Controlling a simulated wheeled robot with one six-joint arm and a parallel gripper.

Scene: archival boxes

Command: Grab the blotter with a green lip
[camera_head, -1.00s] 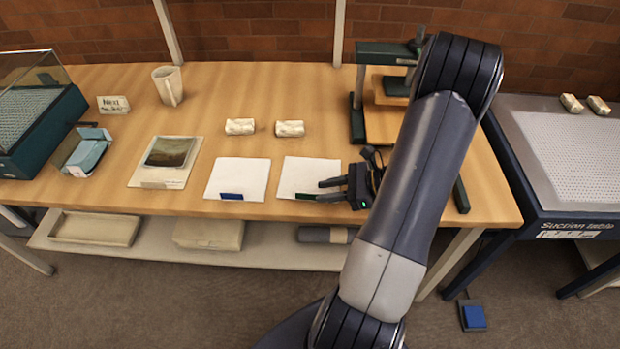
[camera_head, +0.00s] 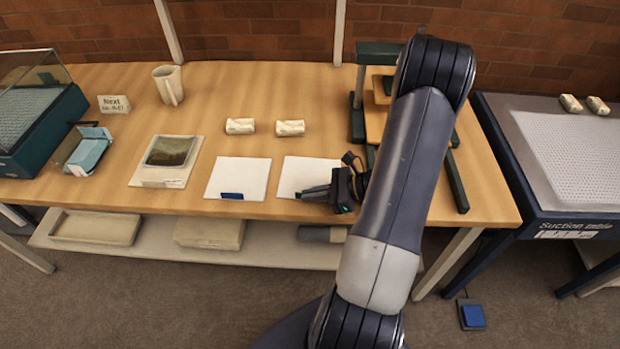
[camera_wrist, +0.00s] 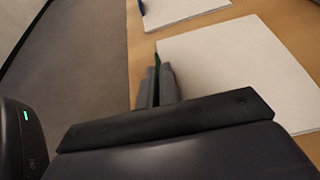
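The blotter with a green lip (camera_head: 308,170) is a white square sheet lying flat near the table's front edge. In the wrist view the sheet (camera_wrist: 235,65) lies right of the fingers, and a sliver of its green lip (camera_wrist: 157,60) shows between the fingertips. My gripper (camera_head: 314,192) is at the sheet's front edge, reaching in from the right, and covers the lip in the head view. Its two fingers (camera_wrist: 158,84) are close together, one on each side of the lip, and look shut on it.
A similar white blotter with a blue lip (camera_head: 238,178) lies just to the left. Two wrapped white blocks (camera_head: 240,126) (camera_head: 290,128) sit behind. A green press (camera_head: 358,115) stands at the back right, near my arm. A framed picture (camera_head: 168,155) lies further left.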

